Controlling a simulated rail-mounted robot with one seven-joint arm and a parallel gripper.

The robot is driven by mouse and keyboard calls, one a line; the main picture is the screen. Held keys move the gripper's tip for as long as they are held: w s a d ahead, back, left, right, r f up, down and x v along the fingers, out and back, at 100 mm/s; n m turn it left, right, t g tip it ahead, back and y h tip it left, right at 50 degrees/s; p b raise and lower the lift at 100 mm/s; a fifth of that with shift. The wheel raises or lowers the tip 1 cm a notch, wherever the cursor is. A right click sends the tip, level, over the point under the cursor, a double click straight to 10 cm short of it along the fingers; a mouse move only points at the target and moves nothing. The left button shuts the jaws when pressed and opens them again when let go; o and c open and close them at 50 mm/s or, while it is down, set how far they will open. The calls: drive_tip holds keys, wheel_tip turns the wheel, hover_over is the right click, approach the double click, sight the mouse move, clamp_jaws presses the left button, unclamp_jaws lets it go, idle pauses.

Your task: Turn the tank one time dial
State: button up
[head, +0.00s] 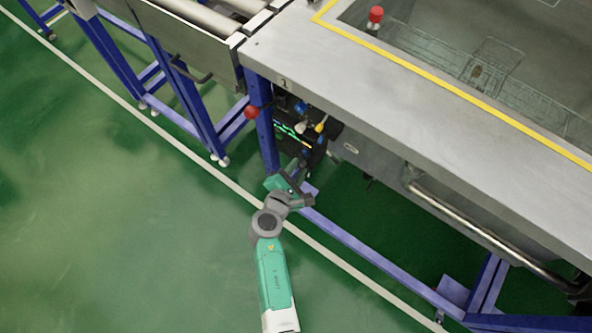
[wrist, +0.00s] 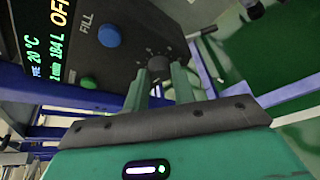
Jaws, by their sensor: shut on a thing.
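The tank one time dial (wrist: 158,66) is a small dark grey knob on a black control panel (wrist: 140,22), with tick marks around it, seen near the middle of the wrist view. My gripper (wrist: 159,80) is at the dial, its two green fingers on either side of the knob and shut on it. The fingers hide part of the dial, so its pointer cannot be read. In the head view my gripper (head: 301,166) reaches under the tank's front edge, near the control panel (head: 290,127). The dial is too small to make out there.
Blue frame legs (head: 265,135), a grey counter (head: 330,55) and a metal pipe (head: 480,228) surround the arm. Green floor is open at left.

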drive_tip(key=shift+d+f+m+t+y+b, duration=0.1)
drive_tip(key=shift+f+m+t+y+b, duration=0.3)
drive_tip(key=shift+m+b, duration=0.7)
drive_tip(key=shift+s+r+m+t+y+b, duration=0.15)
drive_tip(key=shift+m+t+y+b, duration=0.15)
drive_tip(key=shift+m+t+b, duration=0.55)
drive_tip(key=shift+b, duration=0.35)
drive_tip(key=shift+g, duration=0.25)
drive_tip(key=o, duration=1)
drive_tip(key=shift+r, duration=0.1)
drive_tip(key=p+v, duration=0.2)
drive_tip(key=v, duration=0.5)
drive_tip(key=shift+s, duration=0.35)
